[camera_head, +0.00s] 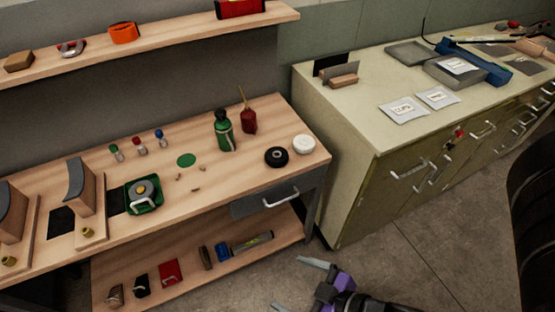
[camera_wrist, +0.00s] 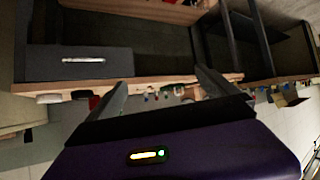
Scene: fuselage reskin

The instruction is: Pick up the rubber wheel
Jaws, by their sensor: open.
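The rubber wheel (camera_head: 276,157) appears to be the black ring with a pale centre, lying flat near the right front of the wooden workbench (camera_head: 225,185). A white round roll (camera_head: 304,144) lies just right of it. My gripper (camera_head: 297,285) is low in front of the bench's right end, apart from the wheel, with its fingers spread and nothing between them. In the wrist view my gripper (camera_wrist: 162,92) also shows open and empty. That view looks upside down, with the bench edge and small items behind the fingers; I cannot clearly pick out the wheel there.
A drawer (camera_head: 270,197) with a handle is under the bench top. A lower shelf (camera_head: 215,270) holds several items. A cream cabinet (camera_head: 360,165) stands to the right. The floor (camera_head: 410,265) before it looks clear.

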